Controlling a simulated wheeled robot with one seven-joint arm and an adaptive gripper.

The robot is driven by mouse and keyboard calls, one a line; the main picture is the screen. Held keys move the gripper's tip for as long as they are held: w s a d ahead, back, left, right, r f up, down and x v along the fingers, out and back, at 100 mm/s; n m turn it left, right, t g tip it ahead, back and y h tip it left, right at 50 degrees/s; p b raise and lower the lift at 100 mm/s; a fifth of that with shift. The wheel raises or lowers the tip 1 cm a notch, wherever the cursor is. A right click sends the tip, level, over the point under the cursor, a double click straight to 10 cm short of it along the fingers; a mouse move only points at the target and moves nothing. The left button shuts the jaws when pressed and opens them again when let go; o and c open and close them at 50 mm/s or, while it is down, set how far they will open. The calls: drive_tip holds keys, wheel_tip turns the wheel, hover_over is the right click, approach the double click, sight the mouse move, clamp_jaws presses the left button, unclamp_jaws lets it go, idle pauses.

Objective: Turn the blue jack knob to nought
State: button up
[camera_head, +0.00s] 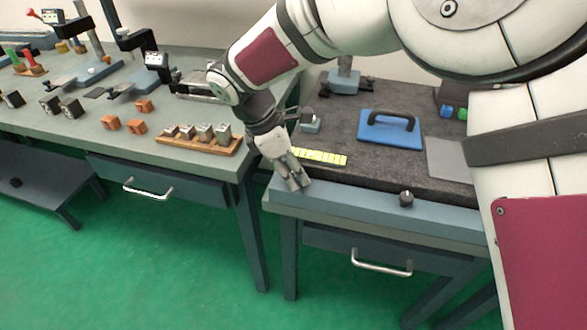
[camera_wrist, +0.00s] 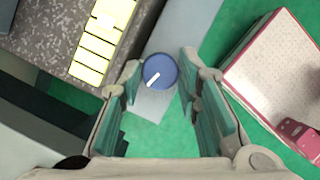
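The blue jack knob (camera_wrist: 160,71) is a round disc with a white pointer line in the wrist view. The line runs from near its middle toward the lower left in that picture. My gripper (camera_wrist: 160,62) is open, with one finger left of the knob and one right of it. Gaps show on both sides, so the fingers do not touch it. In the head view my gripper (camera_head: 294,184) points down at the left front corner of the granite-topped bench (camera_head: 385,165), and the knob is hidden there. I cannot make out scale marks around the knob.
A yellow-green segmented strip (camera_head: 320,157) lies on the granite beside my gripper. A black knob (camera_head: 406,198) stands on the front ledge to the right. A blue plate with a black handle (camera_head: 391,125) lies behind. A wooden block rack (camera_head: 199,141) is on the left bench.

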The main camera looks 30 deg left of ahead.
drive_tip(key=shift+o, duration=1.3)
drive_tip(key=shift+r, duration=0.1)
drive_tip(key=v, duration=0.7)
drive_tip(key=shift+r, duration=0.4)
drive_tip(key=shift+a, duration=0.1)
